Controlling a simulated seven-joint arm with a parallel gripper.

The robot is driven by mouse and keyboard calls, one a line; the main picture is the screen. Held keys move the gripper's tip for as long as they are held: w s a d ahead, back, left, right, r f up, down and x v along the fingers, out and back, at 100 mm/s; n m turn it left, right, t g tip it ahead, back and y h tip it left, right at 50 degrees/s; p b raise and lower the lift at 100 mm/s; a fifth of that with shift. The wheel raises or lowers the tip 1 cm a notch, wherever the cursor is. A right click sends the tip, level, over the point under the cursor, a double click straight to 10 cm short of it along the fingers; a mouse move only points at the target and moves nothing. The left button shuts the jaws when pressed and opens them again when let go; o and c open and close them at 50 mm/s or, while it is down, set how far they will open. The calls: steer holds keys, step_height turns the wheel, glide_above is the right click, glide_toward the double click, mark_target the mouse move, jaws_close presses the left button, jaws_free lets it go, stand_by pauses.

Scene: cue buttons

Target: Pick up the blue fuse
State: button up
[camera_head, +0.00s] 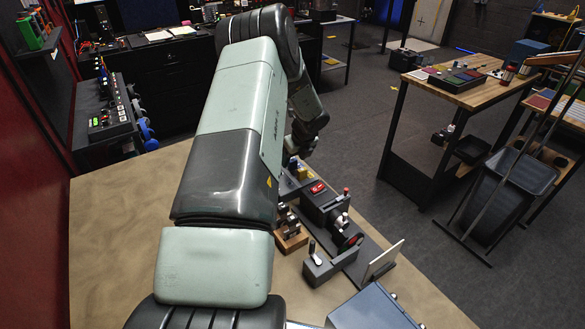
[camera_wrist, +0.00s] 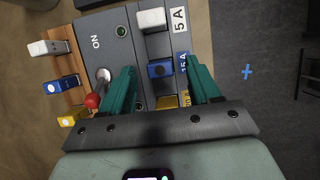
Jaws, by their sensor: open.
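In the wrist view, a blue fuse (camera_wrist: 160,69) sits in a dark grey panel (camera_wrist: 130,42) beside a label that seems to read 15 A. My gripper (camera_wrist: 161,77) is open, its two teal fingers on either side of this fuse. I cannot tell whether they touch it or how far above it they are. A second blue fuse (camera_wrist: 62,85) is in a wooden rack (camera_wrist: 68,62) at the left, outside the fingers.
A white fuse (camera_wrist: 151,19) at the 5 A label and a partly hidden yellow fuse (camera_wrist: 167,101) flank the blue one. A red-knobbed lever (camera_wrist: 93,100) stands close to the left finger. The rack also holds a white fuse (camera_wrist: 47,47) and a yellow fuse (camera_wrist: 72,117).

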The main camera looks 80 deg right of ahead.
mark_target(292, 160)
steer(key=shift+x, duration=1.25)
steer(key=c, duration=1)
step_height(292, 160, up, 10)
steer(key=shift+c, duration=0.2)
